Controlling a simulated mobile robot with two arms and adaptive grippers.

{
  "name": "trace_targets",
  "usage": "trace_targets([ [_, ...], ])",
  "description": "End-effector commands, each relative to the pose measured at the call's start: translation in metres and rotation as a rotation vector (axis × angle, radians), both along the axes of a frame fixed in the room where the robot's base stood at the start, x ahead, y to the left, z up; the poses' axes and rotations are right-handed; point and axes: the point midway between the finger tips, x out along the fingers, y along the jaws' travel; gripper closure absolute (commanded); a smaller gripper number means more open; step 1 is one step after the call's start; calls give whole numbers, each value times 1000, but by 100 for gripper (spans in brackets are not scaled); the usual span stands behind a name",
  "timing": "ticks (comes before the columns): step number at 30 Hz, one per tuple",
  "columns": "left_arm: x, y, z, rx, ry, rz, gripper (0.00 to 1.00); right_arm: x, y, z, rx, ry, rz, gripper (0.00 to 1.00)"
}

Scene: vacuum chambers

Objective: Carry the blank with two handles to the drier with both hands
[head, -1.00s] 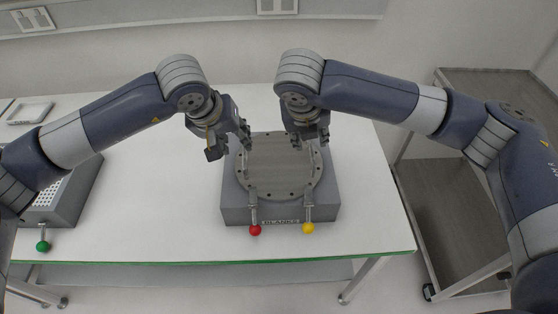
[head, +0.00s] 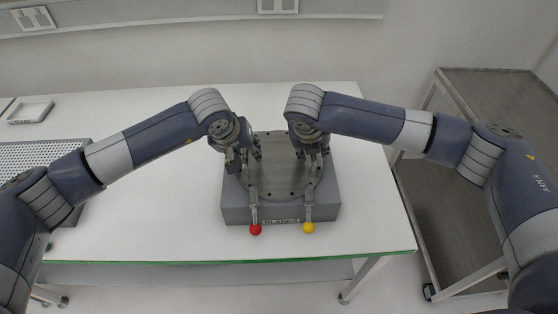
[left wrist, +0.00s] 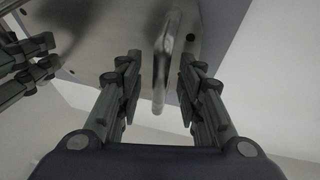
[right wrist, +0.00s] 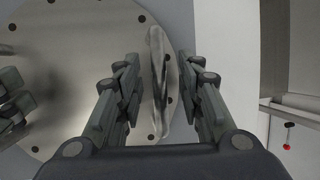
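The blank is a round metal disc (head: 280,178) with bolt holes around its rim, lying on a grey box labelled BLANKS (head: 232,212). In the left wrist view one metal handle (left wrist: 166,60) stands between the fingers of my left gripper (left wrist: 160,85), which is open around it. In the right wrist view the other handle (right wrist: 159,75) stands between the fingers of my right gripper (right wrist: 158,85), also open, with gaps on both sides. In the head view both grippers are over the back part of the disc and hide the handles. The drier cannot be identified for sure.
The box has levers with a red knob (head: 255,230) and a yellow knob (head: 308,228) at its front. A perforated grey unit (head: 40,158) is on the left of the white table (head: 150,225), partly behind my arm. A shelved cart (head: 480,85) stands at right.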

Motion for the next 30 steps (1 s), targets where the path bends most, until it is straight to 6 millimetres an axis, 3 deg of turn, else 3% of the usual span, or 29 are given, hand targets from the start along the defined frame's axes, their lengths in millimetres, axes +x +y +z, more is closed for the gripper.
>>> trace_targets([
  [1,0,0,0,0,0,0,77,0,0,0,0,0,0,77],
  [4,0,0,0,0,0,0,100,0,0,0,0,0,0,99],
  [16,0,0,0,0,-1,1,100,0,0,1,0,0,-1,100],
  [30,1,0,18,-2,-5,1,100,1,0,17,1,-4,-1,100],
])
